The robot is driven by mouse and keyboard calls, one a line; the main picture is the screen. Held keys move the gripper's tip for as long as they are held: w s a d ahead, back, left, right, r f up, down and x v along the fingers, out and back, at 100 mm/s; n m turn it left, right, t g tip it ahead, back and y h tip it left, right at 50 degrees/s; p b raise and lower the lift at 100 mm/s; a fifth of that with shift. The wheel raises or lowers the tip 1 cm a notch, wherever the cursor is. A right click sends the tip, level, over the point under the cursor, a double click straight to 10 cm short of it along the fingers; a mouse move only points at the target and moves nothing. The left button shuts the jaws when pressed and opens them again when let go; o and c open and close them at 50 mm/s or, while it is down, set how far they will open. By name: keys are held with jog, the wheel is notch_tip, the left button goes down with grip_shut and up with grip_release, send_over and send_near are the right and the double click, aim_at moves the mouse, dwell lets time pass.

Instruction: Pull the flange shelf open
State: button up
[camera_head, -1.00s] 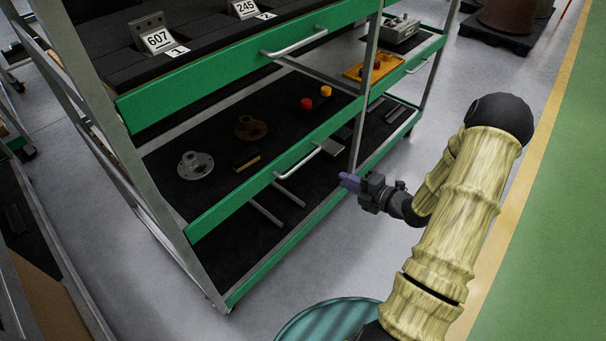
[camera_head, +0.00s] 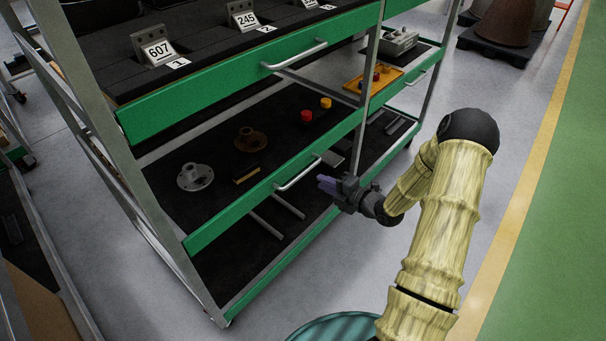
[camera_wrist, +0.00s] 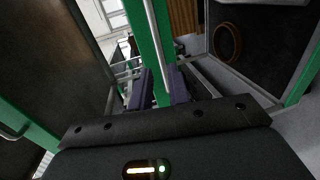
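The flange shelf (camera_head: 222,221) is the middle level of the rack, with a green front and a silver bar handle (camera_head: 298,174). A grey flange (camera_head: 195,177) and a brown flange (camera_head: 250,140) stand on it. The green front looks in line with the rack posts. My gripper (camera_head: 327,184) is just right of and slightly below the handle's right end in the head view, with its purple fingers apart. In the wrist view, my gripper (camera_wrist: 163,88) has its fingers spread, with a green strip and a silver bar showing between them. Contact cannot be told.
The upper shelf (camera_head: 225,88) carries numbered brackets and has its own handle (camera_head: 295,55). A yellow tray (camera_head: 381,84) and a grey box (camera_head: 398,42) are in the right bay. A rack post (camera_head: 366,85) stands near the handle. Floor (camera_head: 430,220) is open to the right.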

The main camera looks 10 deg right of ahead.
aim_at(303, 172)
jog(key=x, duration=0.9)
jog(key=shift+a+f, duration=0.1)
jog(key=shift+c, duration=0.5)
grip_shut()
